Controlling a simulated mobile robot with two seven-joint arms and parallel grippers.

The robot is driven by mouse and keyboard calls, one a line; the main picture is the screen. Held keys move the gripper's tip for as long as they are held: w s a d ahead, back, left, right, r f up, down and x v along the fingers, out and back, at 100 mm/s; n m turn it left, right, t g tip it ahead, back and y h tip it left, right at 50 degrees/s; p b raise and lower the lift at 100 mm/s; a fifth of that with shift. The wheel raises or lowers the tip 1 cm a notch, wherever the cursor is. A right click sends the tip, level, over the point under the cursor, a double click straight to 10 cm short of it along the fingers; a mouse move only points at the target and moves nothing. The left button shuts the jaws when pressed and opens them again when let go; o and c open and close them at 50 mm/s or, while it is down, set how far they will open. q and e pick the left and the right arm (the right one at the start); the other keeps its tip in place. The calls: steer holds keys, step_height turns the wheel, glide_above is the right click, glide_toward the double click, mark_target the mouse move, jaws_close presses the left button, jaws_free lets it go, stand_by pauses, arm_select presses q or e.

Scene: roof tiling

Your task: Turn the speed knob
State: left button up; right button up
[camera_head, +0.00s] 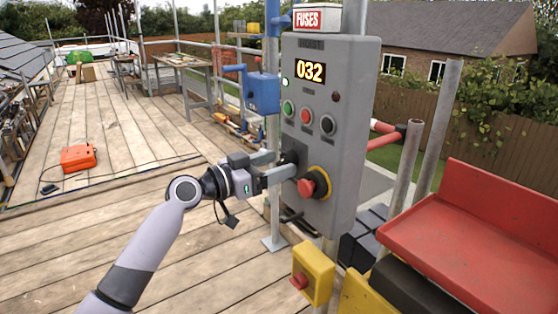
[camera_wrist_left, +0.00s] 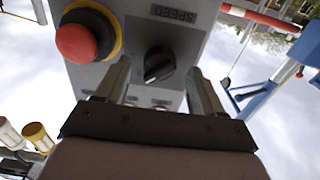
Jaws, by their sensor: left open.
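The speed knob (camera_wrist_left: 159,64) is a black rotary knob on the grey control panel (camera_head: 330,75), under the label SPEED, which appears upside down in the left wrist view. My left gripper (camera_wrist_left: 162,82) is open, with one finger on each side of the knob. I cannot tell whether the fingers touch it. In the head view the left gripper (camera_head: 281,166) is at the panel's lower left, and its fingers partly hide the knob (camera_head: 290,158). The panel's display (camera_head: 310,72) reads 032. My right gripper is in neither view.
A red emergency button (camera_head: 306,187) on a yellow ring sits just beside the fingers. Green, red and black buttons are above. A yellow box with a red button (camera_head: 313,271) is below the panel. A red tray (camera_head: 480,235) stands at right. Open decking (camera_head: 120,130) lies left.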

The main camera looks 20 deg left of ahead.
arm_select(q)
steer(key=shift+w+d, duration=0.45)
steer(key=shift+w, duration=0.15)
steer(key=c, duration=1.1)
steer(key=shift+o, duration=0.2)
steer(key=shift+n, duration=0.4)
steer(key=n+p, duration=0.1)
steer(key=n, duration=0.2)
steer(key=shift+n, duration=0.3)
steer(key=shift+n+p, duration=0.65)
steer(key=shift+n, duration=1.55)
steer(key=shift+s, duration=0.1)
steer(key=o, duration=1.1)
steer(key=shift+c, duration=0.2)
